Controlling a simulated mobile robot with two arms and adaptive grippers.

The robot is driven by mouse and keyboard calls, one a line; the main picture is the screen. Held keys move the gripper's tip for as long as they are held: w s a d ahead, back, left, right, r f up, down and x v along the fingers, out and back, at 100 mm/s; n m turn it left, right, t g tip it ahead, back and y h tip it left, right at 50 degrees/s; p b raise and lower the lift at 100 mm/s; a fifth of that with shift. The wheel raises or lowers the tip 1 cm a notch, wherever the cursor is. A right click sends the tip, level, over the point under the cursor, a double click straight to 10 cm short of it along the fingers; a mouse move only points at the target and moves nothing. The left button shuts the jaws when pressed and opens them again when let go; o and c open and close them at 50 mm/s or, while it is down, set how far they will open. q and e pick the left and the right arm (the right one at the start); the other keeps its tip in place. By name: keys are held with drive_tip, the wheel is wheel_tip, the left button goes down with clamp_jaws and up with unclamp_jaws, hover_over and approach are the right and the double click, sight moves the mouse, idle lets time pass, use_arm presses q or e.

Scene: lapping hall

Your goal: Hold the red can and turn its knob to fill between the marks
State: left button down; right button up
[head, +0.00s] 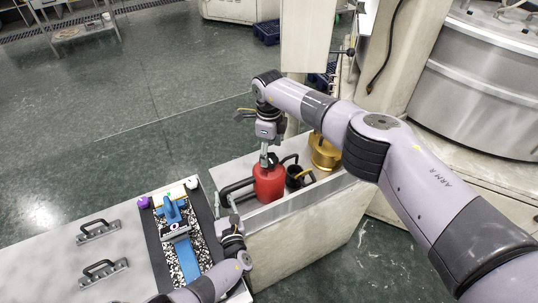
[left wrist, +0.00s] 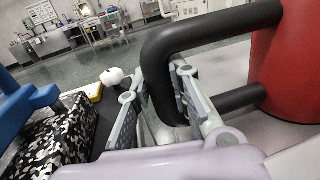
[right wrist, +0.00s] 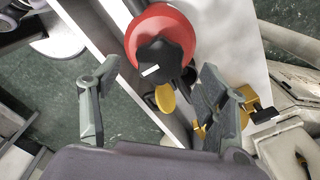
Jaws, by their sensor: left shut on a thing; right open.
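The red can (head: 269,184) stands upright on the grey bench at the centre of the head view. Its black handle (head: 236,188) sticks out to the left; my left gripper (head: 228,222) is shut on it, and the left wrist view shows the fingers on either side of the handle (left wrist: 165,75). The can's black knob (right wrist: 160,58), with a white pointer line, sits on top in the right wrist view. My right gripper (right wrist: 158,95) is open above the can, its fingers spread to either side below the knob in the picture. I see no fill marks.
A brass vessel (head: 324,152) and a small dark cup (head: 295,177) stand right of the can. A yellow disc (right wrist: 165,98) shows beside the knob. Left is a blue tool (head: 178,228) on a speckled bed, with a white ball (head: 192,182) nearby.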

sight(269, 161)
drive_tip(key=shift+f, duration=1.35)
drive_tip(key=shift+c, duration=0.2)
drive_tip(key=c, duration=1.1)
drive_tip(key=shift+m, duration=0.3)
drive_tip(key=shift+m, duration=2.6)
